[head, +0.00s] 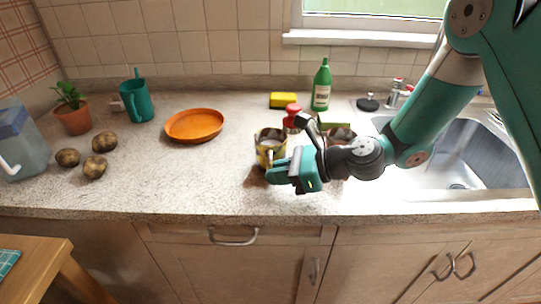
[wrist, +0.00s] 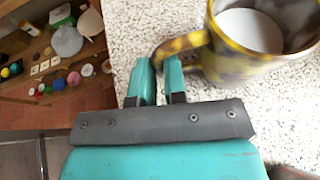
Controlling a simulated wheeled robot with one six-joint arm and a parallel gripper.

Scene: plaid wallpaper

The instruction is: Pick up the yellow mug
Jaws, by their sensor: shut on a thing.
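The yellow mug (head: 271,142) is near the front edge of the counter, right of the middle. It has a mottled yellow and dark surface and a pale inside. In the wrist view the mug (wrist: 237,62) stands at the upper right with its handle toward my gripper. My gripper (wrist: 161,78) is shut on the mug's handle, with a finger on each side of it. In the head view my gripper (head: 283,172) is at the mug's front side and hides part of it. I cannot tell whether the mug's base touches the counter.
An orange plate (head: 194,125) lies to the left on the counter. A red-topped item (head: 292,112), a green bottle (head: 321,86) and a yellow sponge (head: 283,100) are behind. The sink (head: 465,155) is at the right. Several potatoes (head: 95,167) lie far left.

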